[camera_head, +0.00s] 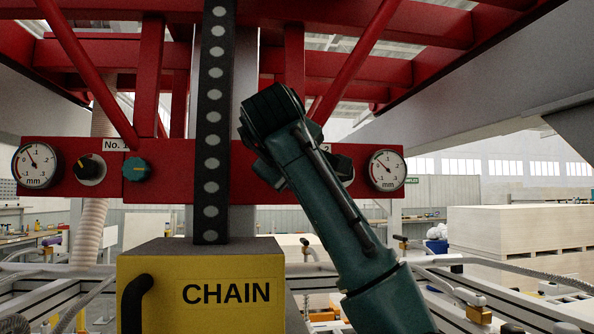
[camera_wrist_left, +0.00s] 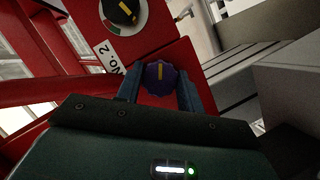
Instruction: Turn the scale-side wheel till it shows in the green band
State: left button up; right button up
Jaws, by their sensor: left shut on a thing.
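In the left wrist view a blue-purple wheel (camera_wrist_left: 160,77) with a yellow mark sits on the red beam, next to the No 2 label (camera_wrist_left: 107,59). My left gripper (camera_wrist_left: 160,86) is shut on this wheel, one finger on each side. Beyond the label is a black knob (camera_wrist_left: 122,11) with a yellow pointer on a pale disc with a green part. In the head view my arm (camera_head: 335,195) hides the held wheel. The black knob (camera_head: 340,168) shows partly beside it. The right dial gauge (camera_head: 387,170), marked mm, has its needle pointing up-left. My right gripper is not in view.
The No. 1 side of the red beam (camera_head: 60,190) carries another gauge (camera_head: 34,166), a black knob (camera_head: 90,169) and a teal wheel (camera_head: 136,169). A yellow CHAIN box (camera_head: 200,270) and a dark vertical strip (camera_head: 212,120) stand left of my arm.

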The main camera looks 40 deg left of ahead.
pick_arm(q)
jog(key=shift+n+t, duration=0.3)
jog(key=shift+n, duration=0.2)
jog(key=o, duration=1)
jog(key=b+v, duration=0.3)
jog(key=v, duration=1)
jog(key=shift+s+d, duration=0.1)
jog(key=shift+s, duration=0.05)
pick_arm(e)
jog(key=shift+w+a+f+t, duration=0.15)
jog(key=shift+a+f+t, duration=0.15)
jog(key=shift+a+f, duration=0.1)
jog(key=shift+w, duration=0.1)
